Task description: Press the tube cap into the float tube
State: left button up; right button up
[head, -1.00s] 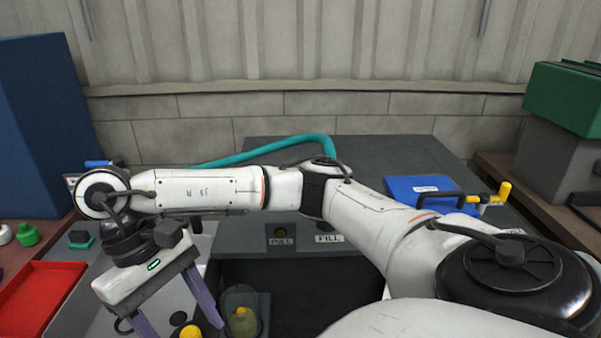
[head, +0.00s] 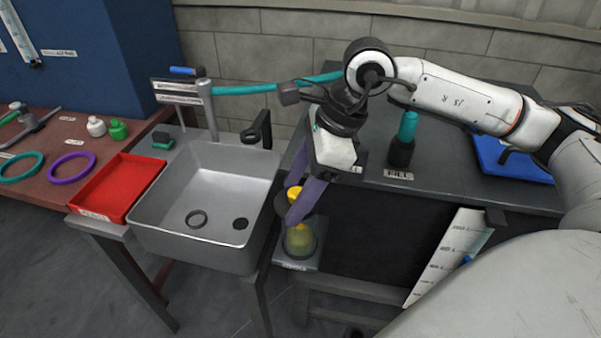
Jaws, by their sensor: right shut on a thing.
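My right gripper (head: 297,194) has purple fingers and is shut on the tube cap (head: 295,192), which shows a yellow knob and a dark rim. The fingers hide part of the cap. The float tube (head: 302,250) is a clear, upright cylinder with a yellow-green float inside, on a small grey shelf to the right of the sink. The cap is directly over the top of the tube in the picture. The fingers cover the tube's mouth, so I cannot tell whether cap and tube touch. My left gripper is not in view.
A metal sink (head: 160,225) with a dark ring in it stands left of the tube. A black tap (head: 258,130) rises close to my gripper. A red tray (head: 117,188) lies further left. A teal-topped fitting (head: 407,127) stands on the dark bench behind.

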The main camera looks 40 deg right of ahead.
jog(key=m, duration=0.2)
jog(key=r+m+t+h, duration=0.1)
jog(key=m, duration=0.1)
jog(key=w+d+r+m, duration=0.1)
jog(key=m, duration=0.1)
jog(key=shift+d+t+h, duration=0.1)
jog(key=shift+t+h, duration=0.2)
jog(key=shift+h, duration=0.1)
jog(key=shift+d+m, duration=0.1)
jog(key=shift+m, duration=0.3)
jog(key=shift+f+b, duration=1.35)
jog(key=shift+f, duration=0.8)
jog(key=shift+b, duration=0.5)
jog(key=shift+f, duration=0.1)
jog(key=shift+f+b, duration=1.35)
jog(key=shift+b, duration=0.35)
